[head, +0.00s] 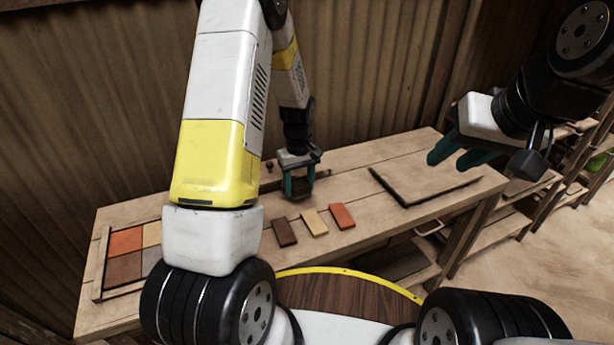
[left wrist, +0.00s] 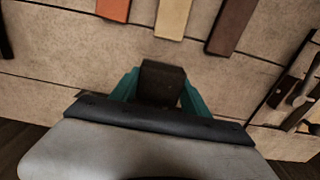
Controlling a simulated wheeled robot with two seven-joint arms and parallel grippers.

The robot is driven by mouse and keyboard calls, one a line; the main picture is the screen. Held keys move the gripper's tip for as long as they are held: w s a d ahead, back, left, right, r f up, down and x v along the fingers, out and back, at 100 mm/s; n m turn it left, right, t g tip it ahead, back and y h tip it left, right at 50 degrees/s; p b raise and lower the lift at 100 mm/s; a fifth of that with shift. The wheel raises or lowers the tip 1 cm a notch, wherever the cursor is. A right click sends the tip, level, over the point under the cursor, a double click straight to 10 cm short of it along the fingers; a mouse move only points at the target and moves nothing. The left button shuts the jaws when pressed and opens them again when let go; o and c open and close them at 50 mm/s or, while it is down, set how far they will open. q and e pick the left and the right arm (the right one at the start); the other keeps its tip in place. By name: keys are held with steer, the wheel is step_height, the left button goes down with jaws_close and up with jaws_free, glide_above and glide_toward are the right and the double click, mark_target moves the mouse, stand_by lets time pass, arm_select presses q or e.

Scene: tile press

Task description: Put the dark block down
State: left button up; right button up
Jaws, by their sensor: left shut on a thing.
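My left gripper (head: 299,187) is shut on a dark block (head: 300,186) above the back part of the wooden table. In the left wrist view the dark block (left wrist: 161,83) sits between the teal fingers of the left gripper (left wrist: 160,95). I cannot tell whether the block touches the table.
On the table (head: 350,165) lie a dark brown tile (head: 284,231), a tan tile (head: 314,222) and an orange tile (head: 342,215) in a row. A tray (head: 98,283) with coloured tiles stands at the left. A flat board (head: 425,180) lies at the right.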

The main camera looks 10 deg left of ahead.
arm_select(q)
steer(key=shift+w+a+f, duration=0.1)
steer(key=shift+a+f, duration=0.05)
steer(key=shift+f, duration=0.75)
steer(key=shift+w+a+f, duration=0.1)
steer(key=shift+a+f, duration=0.05)
steer(key=shift+f, duration=0.75)
steer(key=shift+f, duration=0.1)
steer(key=o, duration=1.5)
steer(key=shift+c, duration=0.2)
step_height(320, 180, up, 12)
steer(key=shift+f, duration=0.1)
step_height(320, 180, up, 10)
steer(key=f+m+t, duration=0.1)
steer(key=t, duration=0.1)
glide_above(298, 193)
steer(key=s+r+m+t+h, duration=0.2)
steer(key=s+r+m, duration=0.2)
steer(key=s+r, duration=0.75)
steer(key=s+d+r+m+t, duration=0.1)
steer(key=s+m+t, duration=0.1)
steer(key=s, duration=0.7)
steer(key=shift+s+d+r, duration=0.15)
steer(key=shift+s+r, duration=0.05)
steer(key=shift+r, duration=0.2)
